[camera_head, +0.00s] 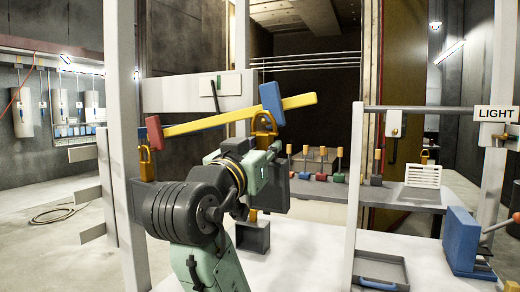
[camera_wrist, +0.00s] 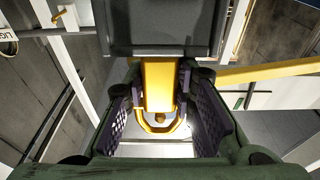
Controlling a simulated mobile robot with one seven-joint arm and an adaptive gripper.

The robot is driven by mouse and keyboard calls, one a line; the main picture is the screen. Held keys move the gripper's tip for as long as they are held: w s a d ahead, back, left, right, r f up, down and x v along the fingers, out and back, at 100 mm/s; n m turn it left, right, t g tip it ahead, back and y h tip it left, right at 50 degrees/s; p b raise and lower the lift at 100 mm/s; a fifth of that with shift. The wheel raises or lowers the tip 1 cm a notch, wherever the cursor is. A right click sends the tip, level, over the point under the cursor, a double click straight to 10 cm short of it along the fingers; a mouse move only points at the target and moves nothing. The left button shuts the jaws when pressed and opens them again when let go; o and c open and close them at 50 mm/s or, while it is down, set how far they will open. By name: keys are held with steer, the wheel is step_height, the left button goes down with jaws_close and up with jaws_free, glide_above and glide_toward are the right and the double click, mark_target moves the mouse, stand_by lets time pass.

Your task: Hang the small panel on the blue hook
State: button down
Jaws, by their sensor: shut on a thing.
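My gripper (camera_head: 268,150) is shut on the yellow hanger of the dark small panel (camera_head: 276,192), just below the blue end block (camera_head: 271,97) of a tilted yellow beam (camera_head: 210,120). In the wrist view, the fingers (camera_wrist: 158,85) are on both sides of the yellow hanger (camera_wrist: 157,78), and the dark panel (camera_wrist: 160,28) fills the top. The hanger's loop (camera_head: 263,120) is close under the blue block. I cannot tell whether the blue hook passes through it. The beam's blue end is higher than its red end (camera_head: 155,134).
Another dark panel (camera_head: 142,208) hangs by a yellow hanger under the red end. White posts (camera_head: 120,150) stand close to my arm. To the right are a shelf with several coloured, handled blocks (camera_head: 323,170), a grey tray (camera_head: 381,271) and a blue block (camera_head: 461,240).

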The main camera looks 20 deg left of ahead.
steer(key=shift+w, duration=0.8)
steer(key=shift+w+f, duration=0.25)
steer(key=shift+w, duration=0.25)
steer(key=shift+f+b, duration=0.55)
steer(key=shift+f, duration=0.15)
stand_by(1.4)
steer(key=shift+s+r+p, duration=0.1)
steer(key=shift+s+p, duration=0.05)
steer(key=shift+p, duration=0.4)
steer(key=shift+s+g+p, duration=0.4)
steer(key=shift+g+p, duration=0.6)
steer(key=shift+p, duration=0.35)
steer(key=c, duration=1.8)
jaws_free()
steer(key=shift+o, duration=0.2)
